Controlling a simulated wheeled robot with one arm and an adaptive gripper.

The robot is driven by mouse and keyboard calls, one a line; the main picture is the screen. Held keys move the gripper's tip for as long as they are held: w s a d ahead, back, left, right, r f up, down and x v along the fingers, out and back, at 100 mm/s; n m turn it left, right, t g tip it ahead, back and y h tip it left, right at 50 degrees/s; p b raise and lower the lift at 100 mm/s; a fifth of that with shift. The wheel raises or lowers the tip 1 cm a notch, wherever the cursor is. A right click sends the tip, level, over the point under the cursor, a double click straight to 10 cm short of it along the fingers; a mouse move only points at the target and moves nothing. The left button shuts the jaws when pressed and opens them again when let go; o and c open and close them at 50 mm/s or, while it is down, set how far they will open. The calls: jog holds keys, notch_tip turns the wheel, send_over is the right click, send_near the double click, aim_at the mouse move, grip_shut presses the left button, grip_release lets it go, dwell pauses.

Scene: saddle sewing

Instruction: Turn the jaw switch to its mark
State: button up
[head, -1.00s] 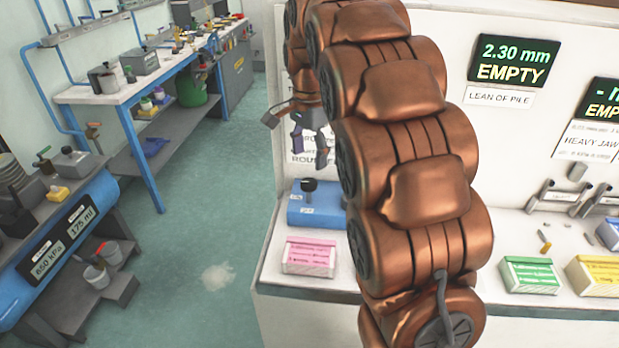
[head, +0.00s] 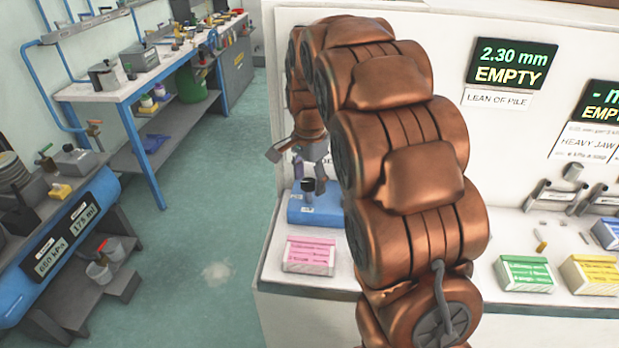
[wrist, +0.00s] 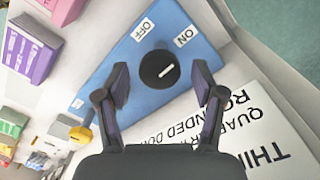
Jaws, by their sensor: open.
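The jaw switch is a black round knob (wrist: 160,70) with a white pointer line, on a blue box (wrist: 137,45) with OFF and ON labels. In the wrist view the pointer aims up and right, towards the ON label (wrist: 184,37); the OFF label (wrist: 147,29) is to the upper left. In the head view the knob (head: 308,185) stands up from the blue box (head: 318,212) on the white bench. My gripper (wrist: 160,75) is open, with one finger on either side of the knob in the wrist view. Whether a finger touches it cannot be told.
A pink box (head: 309,254) stands in front of the blue box. A green box (head: 523,273) and a yellow box (head: 590,274) stand farther right. A printed sign (wrist: 240,135) lies close to the fingers in the wrist view. My arm hides the bench middle.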

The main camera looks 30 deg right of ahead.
jog(key=c, duration=1.1)
jog(key=shift+c, duration=0.2)
